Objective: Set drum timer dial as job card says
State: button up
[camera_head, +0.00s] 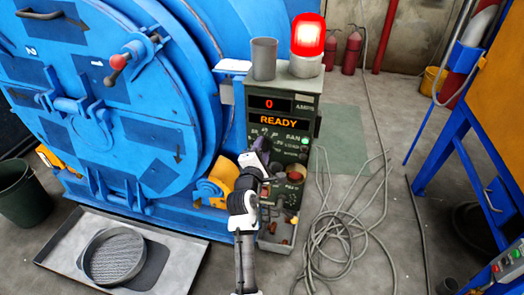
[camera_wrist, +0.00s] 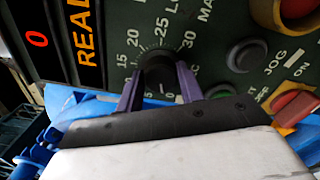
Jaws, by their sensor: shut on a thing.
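The drum timer dial (camera_wrist: 158,72) is a dark round knob on the green control panel (camera_wrist: 232,18), with numbers up to 30 printed around it. My gripper (camera_wrist: 157,80) has its two purple fingers on either side of the knob, closed on it. The knob's pointer cannot be made out. In the head view my gripper (camera_head: 262,141) reaches up to the panel of the control box (camera_head: 312,100) and hides the dial. The box's displays read 0 AMPS and READY. A white sheet (camera_head: 232,66) lies beside the box top; no writing on it is legible.
The blue drum (camera_head: 130,100) stands left of the box. A lit red beacon (camera_head: 308,40) and a grey cup (camera_head: 264,58) are on top. A green button (camera_wrist: 219,90) and a JOG button (camera_wrist: 242,55) sit near my fingers. A coiled cable (camera_head: 345,225) lies on the floor.

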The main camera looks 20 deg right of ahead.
jog(key=m+b, duration=0.1)
jog(key=m, duration=0.2)
jog(key=shift+f+m, duration=0.1)
jog(key=shift+m, duration=0.2)
jog(key=m+b, duration=0.2)
jog(key=m, duration=0.1)
jog(key=shift+m, duration=0.3)
jog(key=m+b, duration=0.2)
jog(key=m, duration=0.1)
jog(key=shift+f+m, duration=0.1)
jog(key=shift+m, duration=0.3)
jog(key=m+b, duration=0.2)
jog(key=m, duration=0.1)
jog(key=shift+m, duration=0.3)
jog(key=m+b, duration=0.2)
jog(key=m, duration=0.2)
jog(key=shift+b, duration=0.35)
jog(key=shift+m+b, duration=0.8)
jog(key=shift+m, duration=0.9)
jog(key=o, duration=1)
